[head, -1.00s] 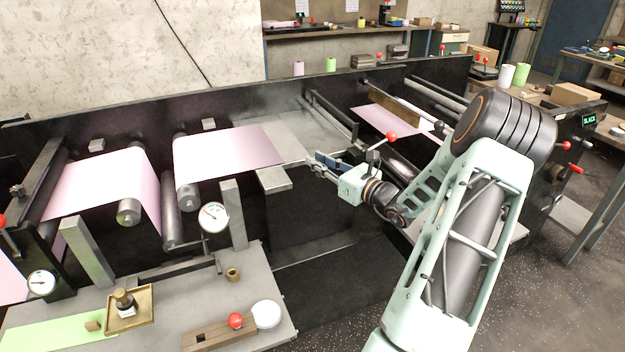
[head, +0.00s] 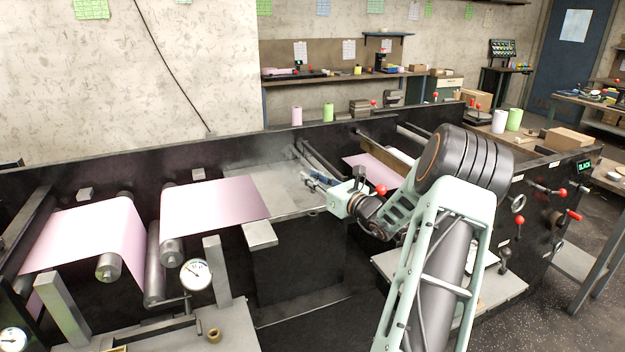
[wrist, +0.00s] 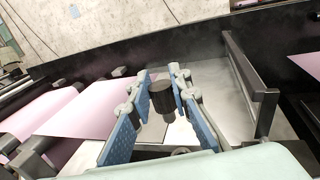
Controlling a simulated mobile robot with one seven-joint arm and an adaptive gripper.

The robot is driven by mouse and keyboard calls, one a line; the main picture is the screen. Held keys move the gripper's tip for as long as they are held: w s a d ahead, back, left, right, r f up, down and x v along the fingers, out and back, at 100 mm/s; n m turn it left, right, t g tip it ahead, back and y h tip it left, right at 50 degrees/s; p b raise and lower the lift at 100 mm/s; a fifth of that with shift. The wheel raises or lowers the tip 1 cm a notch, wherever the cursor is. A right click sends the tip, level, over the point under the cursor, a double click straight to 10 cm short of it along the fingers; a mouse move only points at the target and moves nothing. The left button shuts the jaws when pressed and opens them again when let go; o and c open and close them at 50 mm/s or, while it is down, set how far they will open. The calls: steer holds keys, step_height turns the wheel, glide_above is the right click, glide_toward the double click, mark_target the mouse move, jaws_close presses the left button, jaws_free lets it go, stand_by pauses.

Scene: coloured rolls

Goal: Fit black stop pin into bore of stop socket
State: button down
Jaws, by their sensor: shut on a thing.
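My gripper (head: 310,181) is at the middle of the machine, over or near the grey plate (head: 262,186) right of the pink sheet. In the wrist view its blue-padded fingers (wrist: 163,82) are shut on a dark cylinder, the black stop pin (wrist: 161,98). The pin looks roughly upright between the fingers. In the head view the pin is too small to make out. I cannot pick out the stop socket or its bore with certainty in either view.
A dark upright rail (wrist: 248,85) stands right of the fingers in the wrist view. Pink sheet (head: 215,207) runs over rollers at left. The black back wall (head: 225,155) of the machine lies behind. A brass ring (head: 214,335) sits on the front table.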

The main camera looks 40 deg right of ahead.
mark_target(313, 192)
steer(key=shift+f+b, duration=2.2)
steer(key=shift+f, duration=0.7)
steer(key=shift+f, duration=0.15)
steer(key=shift+f, duration=0.35)
steer(key=shift+f, duration=1.15)
stand_by(0.6)
steer(key=c, duration=1.7)
jaws_free()
